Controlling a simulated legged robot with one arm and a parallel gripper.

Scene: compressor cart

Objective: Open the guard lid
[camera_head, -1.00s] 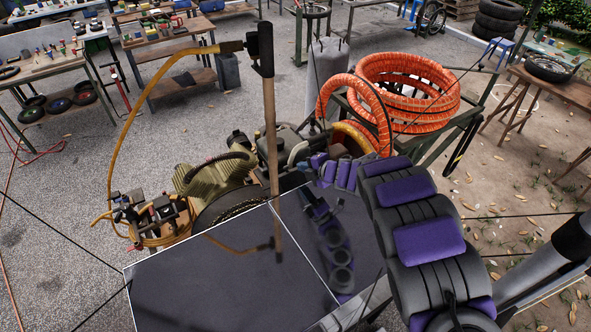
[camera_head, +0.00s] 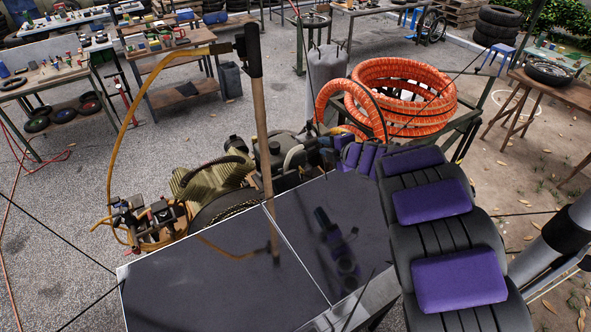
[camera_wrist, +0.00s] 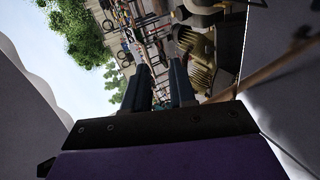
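I take the glossy dark panel (camera_head: 205,275) with thin pale edges, low in the head view, to be the guard lid. It lies flat beside the compressor machinery and mirrors my arm. A pale seam divides it from a second dark pane (camera_head: 318,225) on the right. My black and purple arm reaches over the right side. My gripper's end is small and mostly hidden by my arm there, beyond the far edge of the pane. In the wrist view my gripper (camera_wrist: 160,85) shows two dark fingers apart, with nothing seen between them. I see no contact with the lid.
An olive motor (camera_head: 210,178) sits behind. Orange coiled hose (camera_head: 405,85) lies on a rack. Workbenches stand farther back, with open paving at left.

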